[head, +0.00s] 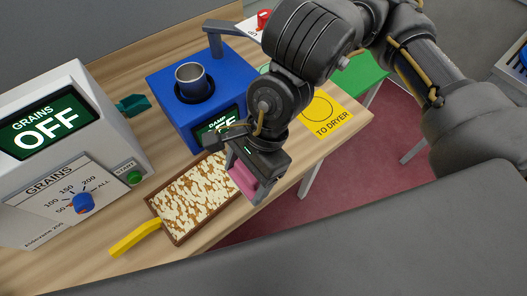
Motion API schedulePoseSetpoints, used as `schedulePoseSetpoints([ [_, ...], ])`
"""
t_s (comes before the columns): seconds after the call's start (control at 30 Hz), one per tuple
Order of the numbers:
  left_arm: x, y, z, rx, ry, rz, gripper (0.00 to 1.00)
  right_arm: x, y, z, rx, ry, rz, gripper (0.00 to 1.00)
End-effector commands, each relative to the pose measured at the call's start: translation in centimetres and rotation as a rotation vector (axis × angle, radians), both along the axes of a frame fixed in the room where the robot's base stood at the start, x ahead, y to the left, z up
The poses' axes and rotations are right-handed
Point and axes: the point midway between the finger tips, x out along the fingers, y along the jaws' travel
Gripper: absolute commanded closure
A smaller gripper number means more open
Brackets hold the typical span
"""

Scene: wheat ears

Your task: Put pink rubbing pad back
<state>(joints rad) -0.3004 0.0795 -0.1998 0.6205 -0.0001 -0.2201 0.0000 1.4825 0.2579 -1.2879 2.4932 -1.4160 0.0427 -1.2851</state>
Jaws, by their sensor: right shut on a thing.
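The pink rubbing pad (241,173) is in my right gripper (246,183), which points down over the right end of a wooden tray (176,240). The gripper is shut on the pad. The tray has a yellow handle (134,239) and is covered with pale grains or husks. I cannot tell whether the pad touches the tray. My left gripper is not in view.
A white grain counter (120,150) with an "OFF" screen stands at the left. A blue machine (172,90) holding a metal cup (191,80) stands behind the tray. A yellow "TO DRYER" card (335,122) lies at the right. A teal scoop (133,105) lies between the machines.

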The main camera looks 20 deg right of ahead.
Motion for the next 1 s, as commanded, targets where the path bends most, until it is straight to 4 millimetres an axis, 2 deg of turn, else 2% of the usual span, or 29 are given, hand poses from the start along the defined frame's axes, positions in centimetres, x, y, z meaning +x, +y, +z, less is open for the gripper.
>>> schedulePoseSetpoints([
  [0.17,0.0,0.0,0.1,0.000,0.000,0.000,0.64,0.0,0.1,0.0,-0.001,0.002,-0.010,0.53],
  [0.27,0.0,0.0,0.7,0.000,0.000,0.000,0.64,1.1,-0.5,-0.3,-0.001,0.006,-0.017,0.53],
  [0.37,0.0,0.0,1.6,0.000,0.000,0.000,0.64,3.0,-1.5,-1.1,-0.005,0.009,-0.023,0.53],
  [0.6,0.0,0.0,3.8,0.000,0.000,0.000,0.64,8.5,-4.5,-4.2,-0.006,0.010,-0.022,0.53],
  [0.8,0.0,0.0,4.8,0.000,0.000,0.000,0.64,10.8,-5.7,-7.8,-0.006,0.006,-0.016,0.53],
  [1.0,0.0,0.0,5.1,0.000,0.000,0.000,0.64,11.8,-6.0,-9.2,-0.001,0.004,-0.009,0.53],
])
